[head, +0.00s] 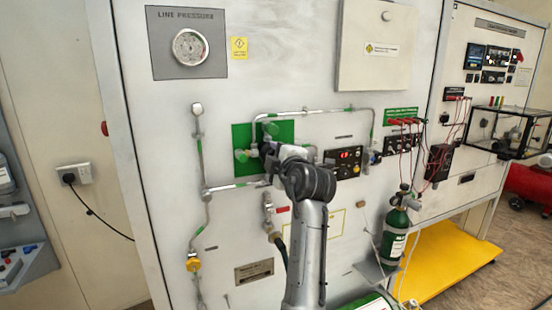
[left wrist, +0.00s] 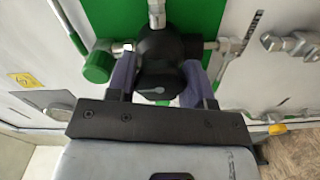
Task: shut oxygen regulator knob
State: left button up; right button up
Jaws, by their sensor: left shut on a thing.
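The black regulator knob (left wrist: 158,62) sits on the green panel, with metal pipe fittings beside it in the left wrist view. My left gripper (left wrist: 157,76) has its two purple fingers on either side of the knob and is shut on it. In the head view my left gripper (head: 270,152) reaches the green panel (head: 285,130) from below, and my wrist hides most of the regulator. A green cap (left wrist: 98,67) stands left of the knob, apart from the finger. My right gripper is in neither view.
A line pressure gauge (head: 190,47) is at the upper left. Metal pipes (head: 310,111) run around the green panel. A control box with a red display (head: 345,161) is to the right. A green oxygen cylinder (head: 394,235) stands lower right.

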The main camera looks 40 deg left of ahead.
pick_arm(q)
jog(key=o, duration=0.9)
jog(key=v, duration=1.3)
jog(key=shift+s+d+p, duration=0.25)
jog(key=shift+d+p, duration=0.05)
jog(key=shift+p, duration=0.05)
